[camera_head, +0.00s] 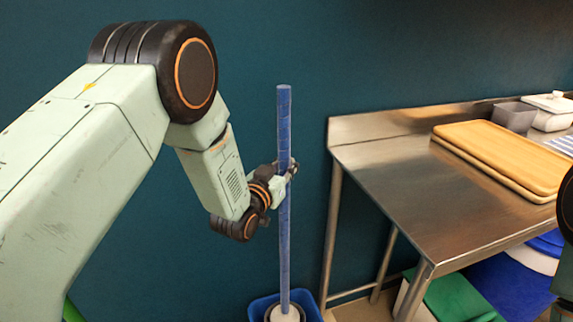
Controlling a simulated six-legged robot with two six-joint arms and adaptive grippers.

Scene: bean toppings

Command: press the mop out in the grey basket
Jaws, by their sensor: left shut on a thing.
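The mop has a long blue handle (284,235) that stands nearly upright against the dark teal wall. My left gripper (288,172) is shut on the handle, in its upper part. At the bottom of the view the handle runs down to a pale mop head (286,314), cut off by the frame edge. It is inside a blue bucket (256,305). A dark rim around the mop head may be the grey basket, but little of it shows. How deep the mop head sits cannot be told. My right gripper is not in view.
A steel table (390,165) stands to the right of the mop, with wooden boards (500,152), a grey container (514,117) and a white lidded box (553,103) on it. Below are green-lidded (450,296) and blue bins (505,285). The table's near left part is clear.

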